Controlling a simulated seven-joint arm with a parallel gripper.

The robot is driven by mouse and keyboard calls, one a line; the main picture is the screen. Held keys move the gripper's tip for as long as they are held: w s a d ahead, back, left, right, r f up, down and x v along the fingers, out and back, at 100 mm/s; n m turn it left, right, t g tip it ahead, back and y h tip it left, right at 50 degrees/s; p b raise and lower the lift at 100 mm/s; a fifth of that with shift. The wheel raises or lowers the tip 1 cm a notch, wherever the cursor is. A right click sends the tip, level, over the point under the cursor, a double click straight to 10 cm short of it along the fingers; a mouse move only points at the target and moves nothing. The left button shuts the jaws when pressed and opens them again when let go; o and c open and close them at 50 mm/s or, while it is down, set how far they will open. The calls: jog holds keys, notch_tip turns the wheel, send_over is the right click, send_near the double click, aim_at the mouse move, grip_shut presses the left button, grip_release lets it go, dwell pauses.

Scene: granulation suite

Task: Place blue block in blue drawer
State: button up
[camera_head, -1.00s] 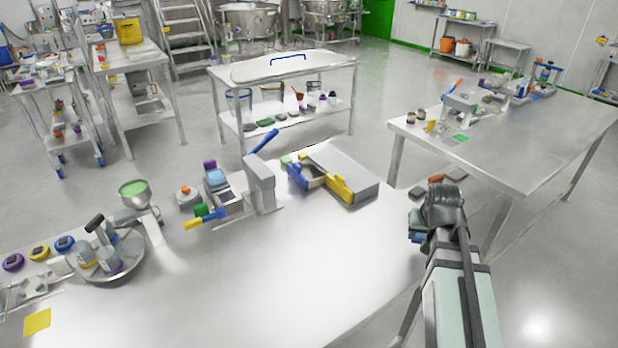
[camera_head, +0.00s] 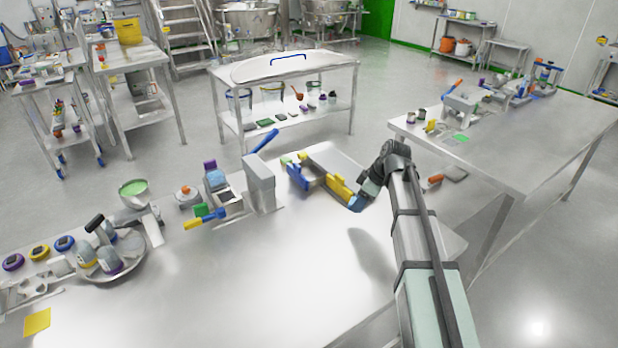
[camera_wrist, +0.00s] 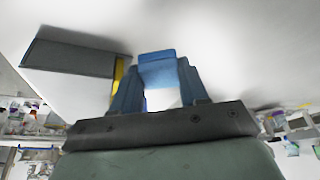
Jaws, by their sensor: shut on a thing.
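My gripper (camera_head: 357,203) hangs over the table just right of the drawer unit (camera_head: 335,158), with its blue fingertips low in the head view. In the wrist view, my gripper (camera_wrist: 156,88) is shut on the blue block (camera_wrist: 157,68), held between the blue fingers. In the head view the block cannot be told apart from the fingertips. The blue drawer (camera_head: 298,177) is at the left of the unit's front and looks pulled out. The yellow drawer (camera_head: 340,189) is to its right, nearer my gripper. My arm hides the unit's right end.
A grey post with a blue lever (camera_head: 261,183) stands left of the drawers. The table's front middle (camera_head: 250,285) is clear. Another steel table (camera_head: 545,140) stands to the right.

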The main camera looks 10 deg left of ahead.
jog(key=w+a+r+n+g, duration=0.2)
jog(key=w+a+n, duration=0.4)
jog(key=w+a, duration=0.3)
notch_tip(320, 180, up, 2)
jog(key=n+g+h, duration=0.1)
jog(key=n+g, duration=0.1)
jog(key=n, duration=0.4)
send_over(308, 176)
jog(key=d, duration=0.1)
jog(key=shift+w+f, duration=0.2)
jog(key=shift+f, duration=2)
jog(key=shift+w+f, duration=0.2)
jog(key=shift+f, duration=1.95)
jog(key=shift+f, duration=0.1)
jog(key=o, duration=1)
jog(key=shift+o, duration=0.2)
jog(key=v, duration=1.2)
